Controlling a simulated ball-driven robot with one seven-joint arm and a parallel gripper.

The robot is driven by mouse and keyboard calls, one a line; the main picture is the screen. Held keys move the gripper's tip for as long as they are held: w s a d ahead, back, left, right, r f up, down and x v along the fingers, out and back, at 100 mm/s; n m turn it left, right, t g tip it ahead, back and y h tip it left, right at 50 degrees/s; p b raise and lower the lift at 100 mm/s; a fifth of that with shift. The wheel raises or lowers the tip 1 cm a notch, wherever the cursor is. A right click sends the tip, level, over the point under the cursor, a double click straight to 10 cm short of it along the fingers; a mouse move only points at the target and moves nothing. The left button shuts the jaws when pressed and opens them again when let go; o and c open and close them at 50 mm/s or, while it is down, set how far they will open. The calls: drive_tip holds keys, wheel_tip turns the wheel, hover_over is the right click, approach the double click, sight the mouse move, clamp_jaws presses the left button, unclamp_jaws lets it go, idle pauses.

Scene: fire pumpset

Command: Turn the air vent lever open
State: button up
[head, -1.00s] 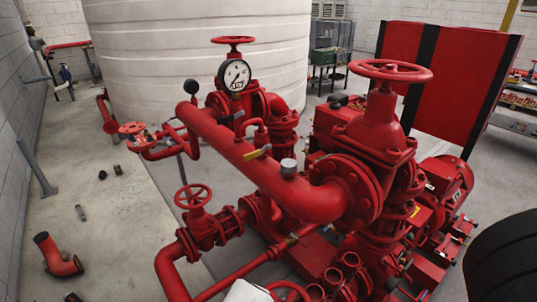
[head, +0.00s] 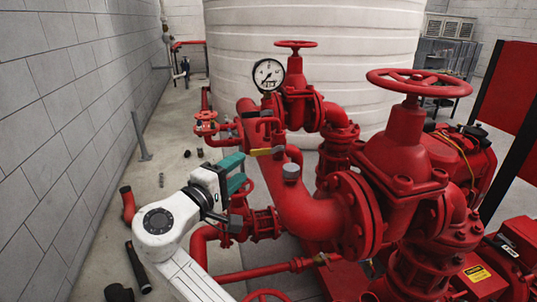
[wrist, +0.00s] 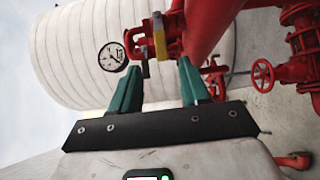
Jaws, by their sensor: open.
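The air vent lever (head: 267,151) is a small yellow handle on the upper side of the big red pipe (head: 301,208), below the pressure gauge (head: 268,74). In the wrist view the yellow lever (wrist: 159,38) shows at the top middle, beyond the fingertips. My gripper (head: 237,172) has teal fingers and is left of the lever and a little lower in the head view. It also shows in the wrist view (wrist: 157,75), with its fingers apart and nothing between them. I see no contact with the lever.
A grey cap (head: 291,171) stands on the pipe near the lever. A red handwheel (head: 205,122) is behind my gripper, and a large handwheel (head: 420,81) tops the valve at right. A white tank (head: 350,60) stands behind. The floor at left holds loose pipe pieces.

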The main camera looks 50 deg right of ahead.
sight(259, 154)
drive_tip(key=d, duration=0.3)
drive_tip(key=w+d+p, duration=0.1)
drive_tip(key=d, duration=0.2)
drive_tip(key=w+d+p, duration=0.1)
drive_tip(key=d, duration=0.3)
drive_tip(key=shift+f, duration=0.1)
clamp_jaws()
idle(0.3)
